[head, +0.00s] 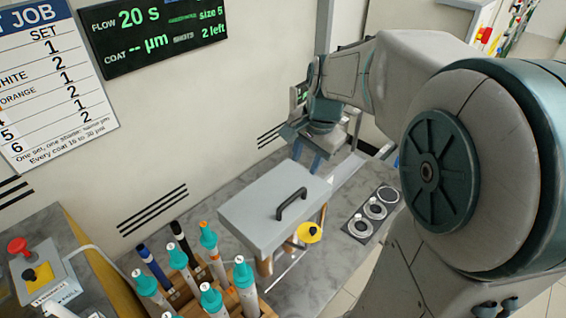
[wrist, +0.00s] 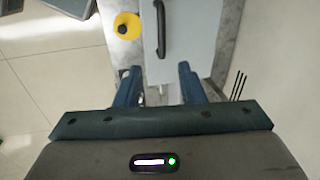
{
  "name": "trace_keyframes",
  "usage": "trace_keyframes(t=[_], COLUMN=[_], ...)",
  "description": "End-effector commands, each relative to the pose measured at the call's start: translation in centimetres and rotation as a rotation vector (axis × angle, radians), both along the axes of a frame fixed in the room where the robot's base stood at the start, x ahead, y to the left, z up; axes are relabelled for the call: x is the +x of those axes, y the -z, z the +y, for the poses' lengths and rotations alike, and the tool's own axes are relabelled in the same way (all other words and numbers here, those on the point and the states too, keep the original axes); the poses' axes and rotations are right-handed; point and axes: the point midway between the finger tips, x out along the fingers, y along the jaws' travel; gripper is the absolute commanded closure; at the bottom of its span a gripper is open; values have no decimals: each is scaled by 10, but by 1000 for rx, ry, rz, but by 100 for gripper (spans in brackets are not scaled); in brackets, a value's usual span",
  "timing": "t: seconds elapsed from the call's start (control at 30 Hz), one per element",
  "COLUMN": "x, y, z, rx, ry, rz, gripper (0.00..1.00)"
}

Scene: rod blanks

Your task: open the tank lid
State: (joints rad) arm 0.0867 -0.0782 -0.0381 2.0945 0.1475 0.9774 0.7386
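The tank lid (head: 262,206) is a flat grey plate lying level on top of the tank, with a black bar handle (head: 291,204) on it. In the wrist view the lid (wrist: 178,72) and its handle (wrist: 161,30) lie ahead of the fingers. My gripper (head: 317,160) is behind the lid's far edge in the head view. In the wrist view my gripper (wrist: 158,82) has its two blue fingers apart with nothing held between them. The handle is beyond the fingertips and apart from them. The tank's body is mostly hidden under the lid.
A wooden rack (head: 190,290) holds several teal-capped bottles and pens in front. A plate with round rings (head: 374,209) lies right of the tank. A button box (head: 45,272) stands at left, and a wall display (head: 155,30) hangs behind.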

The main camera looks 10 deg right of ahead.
Motion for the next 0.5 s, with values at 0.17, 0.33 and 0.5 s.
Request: trace_keyframes(t=[0.17,0.33,0.5], x=[8,10,16], y=[12,36,73], z=[-3,-1,4], rx=[12,12,12], ry=[49,50,48], rz=[9,13,15], gripper=[64,64,64])
